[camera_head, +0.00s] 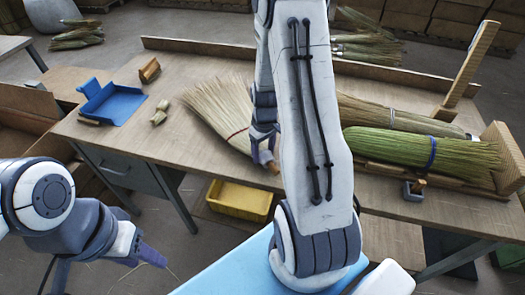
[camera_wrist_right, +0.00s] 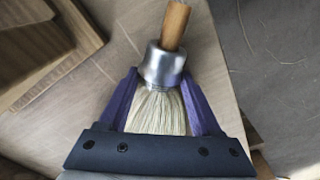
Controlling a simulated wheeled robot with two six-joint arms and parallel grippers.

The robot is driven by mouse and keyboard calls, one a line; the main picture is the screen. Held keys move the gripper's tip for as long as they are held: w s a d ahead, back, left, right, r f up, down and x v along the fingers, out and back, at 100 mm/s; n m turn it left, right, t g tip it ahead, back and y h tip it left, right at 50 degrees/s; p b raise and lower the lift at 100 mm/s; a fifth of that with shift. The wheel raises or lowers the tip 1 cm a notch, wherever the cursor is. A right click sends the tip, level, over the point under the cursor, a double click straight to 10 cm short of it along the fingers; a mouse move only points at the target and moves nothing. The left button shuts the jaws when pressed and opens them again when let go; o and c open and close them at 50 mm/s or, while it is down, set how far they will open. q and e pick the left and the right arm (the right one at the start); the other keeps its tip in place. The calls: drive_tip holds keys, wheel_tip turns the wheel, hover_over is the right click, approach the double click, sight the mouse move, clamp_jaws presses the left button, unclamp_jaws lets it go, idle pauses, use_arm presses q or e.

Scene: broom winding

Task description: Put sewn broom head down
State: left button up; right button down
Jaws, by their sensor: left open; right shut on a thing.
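The sewn broom head (camera_head: 215,105) is a pale straw fan with a thin reddish stitch line, over the middle of the table (camera_head: 185,140). Its bristles spread toward the upper left. My right gripper (camera_head: 264,140) is shut on its neck, partly hidden by my arm. In the right wrist view, the fingers flank the straw of the broom head (camera_wrist_right: 158,112) just below a metal collar (camera_wrist_right: 163,66) with a wooden handle stub (camera_wrist_right: 174,25). I cannot tell whether the bristles touch the table. My left gripper (camera_head: 146,250) is open and empty, low at left, off the table.
A blue dustpan-like tray (camera_head: 118,105) and small wooden pieces lie at the table's left. Green straw (camera_head: 405,150) with a blue band and a tan bundle lie in a wooden rack at right. A yellow bin (camera_head: 238,200) sits below. Bare tabletop lies left of the broom head.

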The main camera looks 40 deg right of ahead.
drive_tip(key=shift+w, duration=0.1)
drive_tip(key=shift+f, duration=0.2)
drive_tip(key=shift+c, duration=0.4)
unclamp_jaws()
drive_tip(key=shift+r, duration=0.1)
drive_tip(key=shift+r, duration=0.1)
wheel_tip(320, 180, up, 12)
drive_tip(key=s+a+r+n, duration=0.2)
drive_tip(key=a, duration=0.7)
drive_tip(key=s+a+r+n, duration=0.1)
drive_tip(key=s+a+r, duration=0.1)
drive_tip(key=a, duration=0.7)
drive_tip(key=s+a+r+n+y, duration=0.1)
drive_tip(key=s+a+r+n, duration=0.1)
drive_tip(key=s+a, duration=0.8)
drive_tip(key=s+n, duration=0.1)
drive_tip(key=s, duration=0.3)
drive_tip(key=shift+s+a+n, duration=0.3)
drive_tip(key=shift+a, duration=0.05)
